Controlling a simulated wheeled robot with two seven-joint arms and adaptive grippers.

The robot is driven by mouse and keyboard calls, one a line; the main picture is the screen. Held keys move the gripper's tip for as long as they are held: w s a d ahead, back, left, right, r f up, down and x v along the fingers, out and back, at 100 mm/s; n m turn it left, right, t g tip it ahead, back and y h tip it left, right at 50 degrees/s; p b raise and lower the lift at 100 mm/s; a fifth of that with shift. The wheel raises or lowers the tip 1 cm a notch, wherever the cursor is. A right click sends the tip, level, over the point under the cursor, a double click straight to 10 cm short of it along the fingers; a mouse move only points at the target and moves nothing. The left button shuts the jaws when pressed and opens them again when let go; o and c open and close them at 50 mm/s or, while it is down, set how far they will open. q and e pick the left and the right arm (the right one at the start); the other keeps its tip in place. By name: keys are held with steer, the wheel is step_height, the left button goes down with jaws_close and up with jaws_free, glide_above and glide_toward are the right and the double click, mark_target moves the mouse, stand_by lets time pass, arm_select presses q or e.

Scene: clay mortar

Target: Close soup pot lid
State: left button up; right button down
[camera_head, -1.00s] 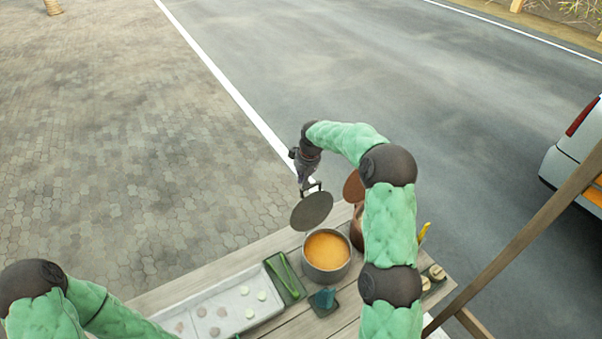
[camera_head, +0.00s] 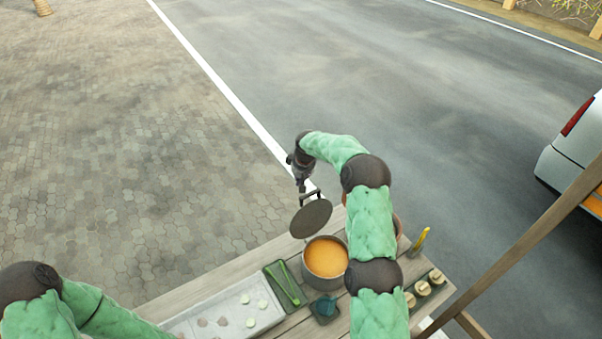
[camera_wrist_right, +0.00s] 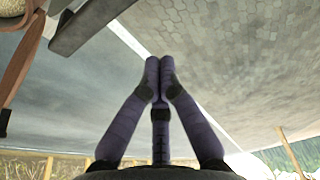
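The soup pot (camera_head: 325,274) stands on the wooden table with orange soup (camera_head: 325,256) showing inside. Its round dark lid (camera_head: 311,219) is tilted up at the pot's far left rim, leaving the pot open. The lid's handle (camera_head: 312,195) sticks up on its far side. My right gripper (camera_head: 301,187) is just beyond the lid, beside the handle. In the right wrist view its fingertips (camera_wrist_right: 160,76) are together with nothing visible between them. A dark bar, apparently the handle (camera_wrist_right: 85,25), shows at upper left, apart from the fingers. My left gripper is out of view.
Left of the pot are a green tray with tongs (camera_head: 285,283) and a pale tray (camera_head: 200,318) with several round pieces. A teal item (camera_head: 324,306) sits in front. My right forearm partly hides a brown vessel (camera_head: 397,225).

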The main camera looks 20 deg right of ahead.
steer(key=shift+s+d+r+p, duration=0.15)
steer(key=shift+s+p, duration=0.2)
steer(key=shift+s, duration=0.65)
steer(key=shift+s+d+p, duration=0.1)
steer(key=shift+s+p, duration=0.25)
steer(key=shift+s, duration=0.65)
